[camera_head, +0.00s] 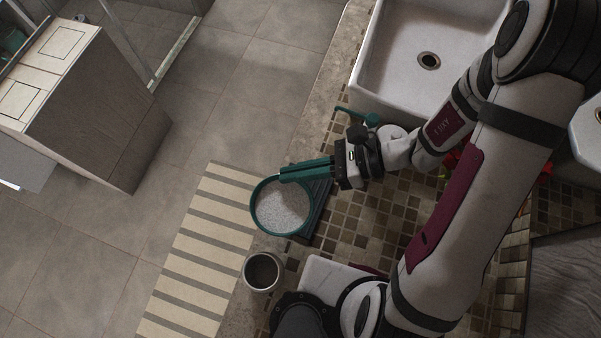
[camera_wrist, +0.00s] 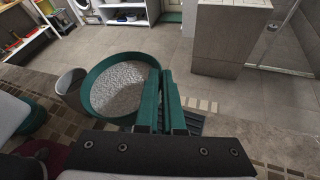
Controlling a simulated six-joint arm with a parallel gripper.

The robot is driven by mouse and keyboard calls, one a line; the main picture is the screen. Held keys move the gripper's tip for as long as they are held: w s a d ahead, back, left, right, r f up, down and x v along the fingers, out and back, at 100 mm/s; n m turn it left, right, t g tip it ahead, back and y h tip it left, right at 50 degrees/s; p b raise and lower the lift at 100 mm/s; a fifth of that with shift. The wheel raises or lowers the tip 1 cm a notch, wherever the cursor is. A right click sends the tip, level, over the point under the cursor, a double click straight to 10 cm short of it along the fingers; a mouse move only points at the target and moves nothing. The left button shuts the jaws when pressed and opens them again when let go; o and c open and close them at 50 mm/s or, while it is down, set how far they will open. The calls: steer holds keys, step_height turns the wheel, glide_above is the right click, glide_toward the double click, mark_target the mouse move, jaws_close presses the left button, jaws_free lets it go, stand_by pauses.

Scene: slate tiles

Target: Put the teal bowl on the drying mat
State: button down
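The teal bowl (camera_head: 281,207) has a speckled grey inside and hangs at the counter's left edge. It also shows in the wrist view (camera_wrist: 118,88). My gripper (camera_head: 283,173) has long teal fingers, close together with the bowl's rim between them; it also shows in the wrist view (camera_wrist: 161,72). A dark, slatted slate-blue mat (camera_head: 319,211), apparently the drying mat, lies on the counter, partly hidden by the bowl and fingers. A part of it shows beside the fingers in the wrist view (camera_wrist: 191,123). I cannot tell how high the bowl is above it.
A grey cup (camera_head: 262,271) stands close below the bowl in the head view. A white sink (camera_head: 429,60) is at the upper right. A striped rug (camera_head: 197,252) lies on the floor past the counter edge. Red and green items (camera_head: 450,161) are partly hidden by my arm.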

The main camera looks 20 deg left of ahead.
steer(key=w+f+m+t, duration=0.1)
steer(key=w+m+t, duration=0.1)
steer(key=w+f+m+t, duration=0.1)
steer(key=m+t, duration=0.1)
steer(key=t, duration=0.1)
steer(key=w+d+f+m+t, duration=0.1)
steer(key=w+m+t, duration=0.1)
steer(key=shift+w+f+m+y, duration=0.2)
steer(key=shift+w+m+y, duration=0.1)
steer(key=shift+y, duration=0.1)
steer(key=shift+m+t, duration=0.6)
steer(key=shift+t, duration=0.3)
steer(key=f, duration=0.2)
steer(key=w+d+f, duration=0.1)
steer(key=f, duration=0.1)
steer(key=c, duration=1)
jaws_free()
steer(key=shift+c, duration=0.2)
